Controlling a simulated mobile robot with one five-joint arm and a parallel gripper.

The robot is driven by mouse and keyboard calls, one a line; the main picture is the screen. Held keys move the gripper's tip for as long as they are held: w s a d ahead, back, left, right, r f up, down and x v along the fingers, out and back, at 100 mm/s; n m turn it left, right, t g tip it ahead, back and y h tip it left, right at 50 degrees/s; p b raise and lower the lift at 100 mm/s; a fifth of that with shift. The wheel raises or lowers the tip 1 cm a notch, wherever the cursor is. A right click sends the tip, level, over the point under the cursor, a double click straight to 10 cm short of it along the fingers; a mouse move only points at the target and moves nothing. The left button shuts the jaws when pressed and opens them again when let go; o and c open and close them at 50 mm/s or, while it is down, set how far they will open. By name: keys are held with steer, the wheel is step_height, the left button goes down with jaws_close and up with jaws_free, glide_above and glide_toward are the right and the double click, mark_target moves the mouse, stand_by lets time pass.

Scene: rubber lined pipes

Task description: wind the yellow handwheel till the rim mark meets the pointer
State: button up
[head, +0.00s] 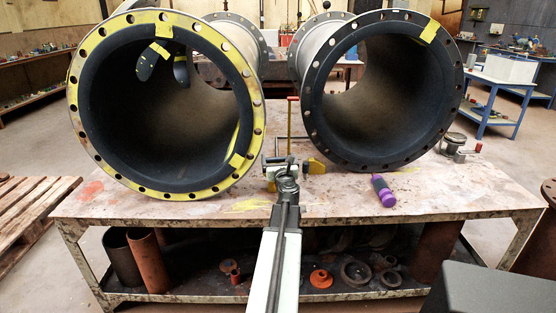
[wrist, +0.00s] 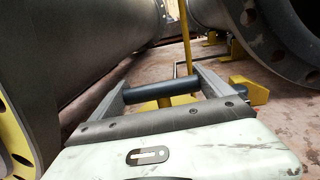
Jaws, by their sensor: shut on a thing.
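My gripper (head: 287,160) is low between the two big pipes, over the bench top. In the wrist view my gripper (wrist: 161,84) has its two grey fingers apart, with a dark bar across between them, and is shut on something. Yellow metal, seemingly part of the yellow handwheel (wrist: 165,101), shows between the fingers under the bar. Most of the wheel is hidden by my gripper, and its exact hold is unclear. A thin yellow post (head: 289,130) with a red top piece (head: 293,98) stands just behind; whether it is the pointer is unclear. I cannot make out the rim mark.
The left pipe (head: 130,110) has a yellow flange; the right pipe (head: 390,100) has a dark one. Both stand close beside my gripper. A yellow block (wrist: 250,92) is right of my fingers. A purple cylinder (head: 383,190) lies on the bench (head: 450,195).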

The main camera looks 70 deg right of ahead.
steer(key=n+t+y, duration=0.2)
steer(key=n+t, duration=0.1)
steer(key=n+t+y, duration=0.1)
steer(key=t+y, duration=0.1)
steer(key=shift+s+d, duration=0.1)
steer(key=shift+d, duration=0.15)
steer(key=n+t+y, duration=0.2)
steer(key=y, duration=0.1)
steer(key=n+t+y, duration=0.1)
steer(key=n+y, duration=0.2)
steer(key=shift+d+t+y, duration=0.1)
steer(key=shift+t+y, duration=0.2)
steer(key=shift+t, duration=0.1)
steer(key=n+y, duration=0.3)
steer(key=y, duration=0.1)
steer(key=shift+t+y, duration=0.4)
steer(key=shift+a+n+g+y, duration=0.15)
steer(key=shift+n+y, duration=0.65)
steer(key=shift+y, duration=0.4)
steer(key=shift+a+n+g+y, duration=0.15)
steer(key=shift+n+y, duration=0.65)
steer(key=shift+y, duration=0.7)
steer(key=o, duration=1.1)
steer(key=v, duration=0.7)
steer(key=shift+s, duration=0.4)
